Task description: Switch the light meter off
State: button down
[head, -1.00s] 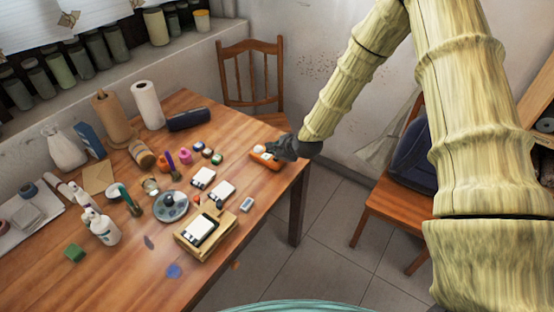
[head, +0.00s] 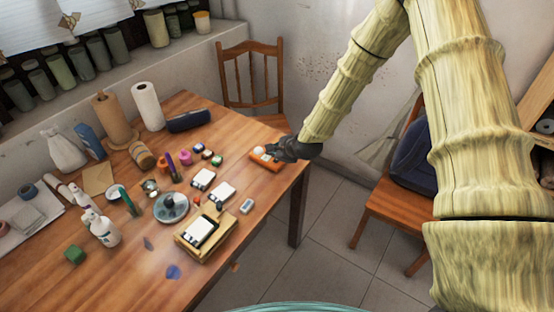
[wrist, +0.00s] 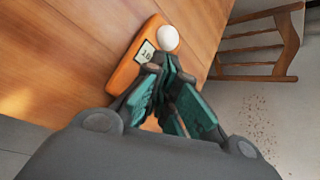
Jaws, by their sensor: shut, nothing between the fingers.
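The light meter is an orange box (head: 262,163) with a white dome and a small display, lying near the right edge of the wooden table. In the wrist view the light meter (wrist: 126,74) shows its dome and a display with dark digits. My gripper (head: 287,150) is at the meter's right end in the head view. In the wrist view my gripper (wrist: 168,66) is shut and empty, its tips over or against the meter beside the display and below the dome. It hides part of the meter's face, and no switch can be made out. Whether the tips touch it, I cannot tell.
The wooden table (head: 130,262) holds floppy disks, a wooden box (head: 188,250), small paint jars, bottles and a paper roll (head: 148,105) left of the meter. A wooden chair (head: 250,75) stands behind the table; another chair (head: 385,210) stands at right.

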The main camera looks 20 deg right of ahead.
aim_at(274, 161)
jog(key=shift+f, duration=0.15)
jog(key=shift+f+b, duration=0.3)
jog(key=shift+f, duration=0.1)
dwell(0.7)
jog(key=shift+r, duration=0.6)
jog(key=shift+p, duration=0.3)
notch_tip(274, 161, up, 6)
jog(key=p, duration=0.3)
dwell(0.3)
